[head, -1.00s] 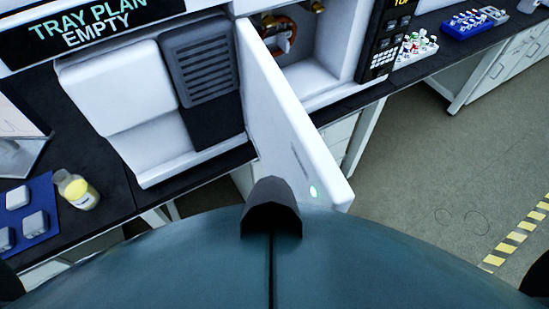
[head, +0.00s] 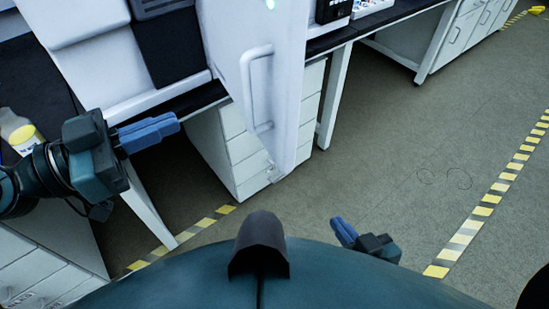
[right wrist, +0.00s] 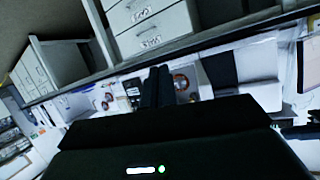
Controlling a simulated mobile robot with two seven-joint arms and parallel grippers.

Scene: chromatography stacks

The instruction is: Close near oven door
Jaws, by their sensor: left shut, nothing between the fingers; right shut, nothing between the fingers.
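The near oven door (head: 225,60) is a white panel with a pale vertical handle (head: 257,90) and a green light at its top. It stands open, jutting out past the bench edge. My left gripper (head: 160,131) is shut and empty, left of the handle and apart from it in the picture. My right gripper (head: 338,230) is shut and empty, low over the floor area, right of and below the door.
White drawers (head: 240,150) stand under the bench behind the door. A bottle with a yellow label (head: 22,133) stands on the bench at left. Open floor (head: 390,150) lies to the right, with striped yellow tape (head: 470,225).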

